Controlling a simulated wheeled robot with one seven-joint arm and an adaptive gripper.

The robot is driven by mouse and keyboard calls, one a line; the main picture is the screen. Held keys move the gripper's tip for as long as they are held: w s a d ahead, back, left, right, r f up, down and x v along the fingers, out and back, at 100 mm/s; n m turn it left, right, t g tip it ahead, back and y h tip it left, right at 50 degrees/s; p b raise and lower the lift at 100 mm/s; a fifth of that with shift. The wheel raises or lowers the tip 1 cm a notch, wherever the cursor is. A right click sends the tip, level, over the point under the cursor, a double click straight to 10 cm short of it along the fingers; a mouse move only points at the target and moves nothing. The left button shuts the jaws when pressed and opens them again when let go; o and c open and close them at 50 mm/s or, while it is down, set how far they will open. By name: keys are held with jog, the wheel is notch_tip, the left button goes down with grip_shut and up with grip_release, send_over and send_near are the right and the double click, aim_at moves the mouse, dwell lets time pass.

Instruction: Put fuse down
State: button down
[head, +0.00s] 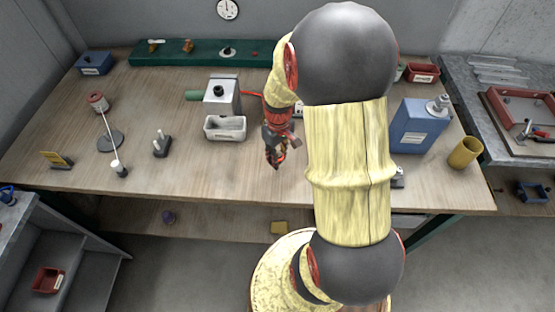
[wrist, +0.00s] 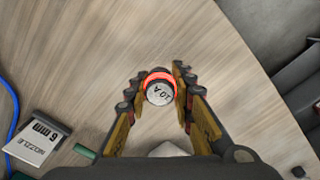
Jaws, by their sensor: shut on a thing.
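My gripper (head: 276,160) hangs over the middle of the wooden table (head: 215,170), in front of my arm's yellow-sleeved links. In the wrist view, my gripper (wrist: 158,80) is shut on the fuse (wrist: 160,93), a short cylinder with a glowing red band and a grey end cap marked "10 A". The cap faces the wrist camera. Bare wood shows beyond the fuse, and I cannot tell how far it is above the table. In the head view I cannot make the fuse out at the gripper.
A white bin (head: 225,127) and a grey block (head: 222,95) stand left of my gripper. A blue box (head: 417,127) and yellow cup (head: 465,152) stand right. The table's front middle looks clear.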

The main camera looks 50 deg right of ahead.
jog(key=s+a+r+p, duration=0.2)
jog(key=s+a+r, duration=0.5)
jog(key=s+r, duration=0.2)
jog(key=shift+s, duration=1.2)
